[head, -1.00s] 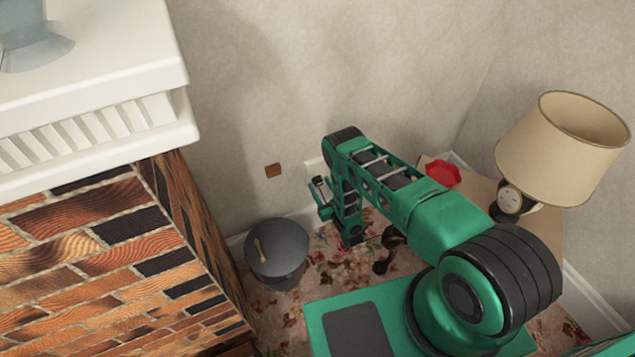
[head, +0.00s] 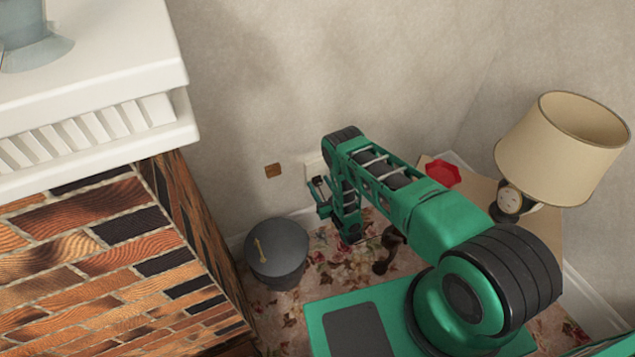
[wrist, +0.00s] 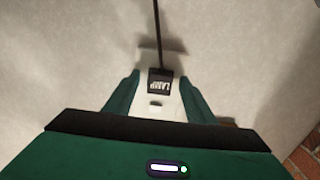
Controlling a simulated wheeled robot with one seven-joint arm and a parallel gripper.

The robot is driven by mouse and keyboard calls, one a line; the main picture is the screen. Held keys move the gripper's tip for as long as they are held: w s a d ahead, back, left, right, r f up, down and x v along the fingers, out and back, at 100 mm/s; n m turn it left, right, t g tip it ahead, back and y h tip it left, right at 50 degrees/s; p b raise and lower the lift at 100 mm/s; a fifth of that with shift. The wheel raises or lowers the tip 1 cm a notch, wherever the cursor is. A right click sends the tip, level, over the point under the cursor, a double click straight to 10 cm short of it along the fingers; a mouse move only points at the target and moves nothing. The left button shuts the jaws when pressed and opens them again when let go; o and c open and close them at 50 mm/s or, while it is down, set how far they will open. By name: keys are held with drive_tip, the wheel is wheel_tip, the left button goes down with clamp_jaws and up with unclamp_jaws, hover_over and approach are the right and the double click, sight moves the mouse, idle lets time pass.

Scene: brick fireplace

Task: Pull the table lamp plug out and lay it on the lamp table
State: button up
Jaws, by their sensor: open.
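In the wrist view the black plug (wrist: 160,82), marked LAMP, sits in a white wall outlet (wrist: 166,107), its dark cord running up. My gripper (wrist: 160,96) is open, one finger on each side of the plug with gaps between. In the head view my gripper (head: 320,195) is at the wall just below the outlet (head: 314,166); the plug there is too small to make out surely. The table lamp (head: 565,148), with a cream shade, stands on the tan lamp table (head: 543,238) at right. My arm hides part of the table.
A grey lidded bin (head: 277,268) stands on the floral carpet left of my gripper. A brown plate (head: 273,170) is on the wall. The brick fireplace (head: 110,250) with its white mantel (head: 110,65) fills the left. A red object (head: 441,174) lies on the table's back left part.

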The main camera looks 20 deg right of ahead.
drive_tip(key=shift+c, duration=0.3)
clamp_jaws()
drive_tip(key=shift+s+d, duration=0.2)
drive_tip(key=shift+s, duration=0.75)
drive_tip(key=shift+s+d, duration=0.2)
drive_tip(key=shift+s, duration=0.8)
drive_tip(key=shift+s+d, duration=0.2)
drive_tip(key=shift+s, duration=0.75)
